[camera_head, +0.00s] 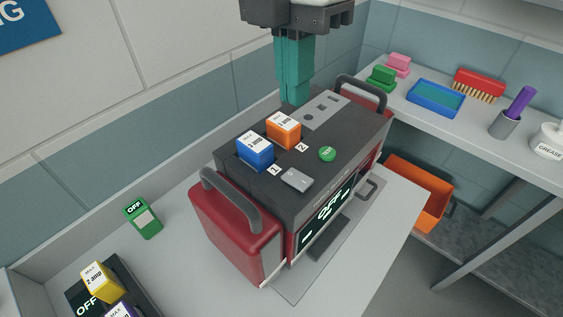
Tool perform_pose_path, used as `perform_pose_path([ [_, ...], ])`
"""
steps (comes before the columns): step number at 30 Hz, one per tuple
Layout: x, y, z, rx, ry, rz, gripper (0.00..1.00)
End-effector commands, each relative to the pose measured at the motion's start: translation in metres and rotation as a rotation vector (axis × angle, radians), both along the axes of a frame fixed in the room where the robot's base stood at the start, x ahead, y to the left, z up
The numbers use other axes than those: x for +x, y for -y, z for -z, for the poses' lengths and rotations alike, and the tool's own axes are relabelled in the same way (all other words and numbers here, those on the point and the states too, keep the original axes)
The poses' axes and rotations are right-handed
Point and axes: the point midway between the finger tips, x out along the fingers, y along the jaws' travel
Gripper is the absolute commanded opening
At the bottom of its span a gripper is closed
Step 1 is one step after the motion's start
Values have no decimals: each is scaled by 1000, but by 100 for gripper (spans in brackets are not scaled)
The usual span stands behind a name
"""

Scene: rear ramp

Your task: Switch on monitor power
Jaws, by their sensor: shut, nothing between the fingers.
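The monitor (345,135) is a dark grey box with red ends and black handles, standing on a white bench. Its front display (331,206) reads OFF. On its top are a light grey rocker-like switch (296,180) near the front edge and a round green button (327,153). A blue block (255,152) and an orange block (284,131), both labelled 2 amp, sit upright in its top by marks 1 and 2. My gripper (296,98), with teal fingers, is shut and empty, pointing down at the monitor's rear top edge. Whether it touches is unclear.
A green block marked OFF (143,219) and a dark unit (142,289) with a yellow block (101,282) are at left. The right shelf (462,128) holds a blue tray (436,98), a brush and a cup. An orange bin (418,192) is below. Walls close the back.

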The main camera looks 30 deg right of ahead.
Motion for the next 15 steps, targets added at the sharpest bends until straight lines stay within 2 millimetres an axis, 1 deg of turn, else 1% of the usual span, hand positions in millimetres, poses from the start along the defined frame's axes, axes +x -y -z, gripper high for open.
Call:
perform_pose_path([
  [1,-1,7,-1,-31,-3,20,0],
  [4,-1,13,-1,-60,-9,38,0],
  [15,-1,13,1,-60,-10,37,0],
])
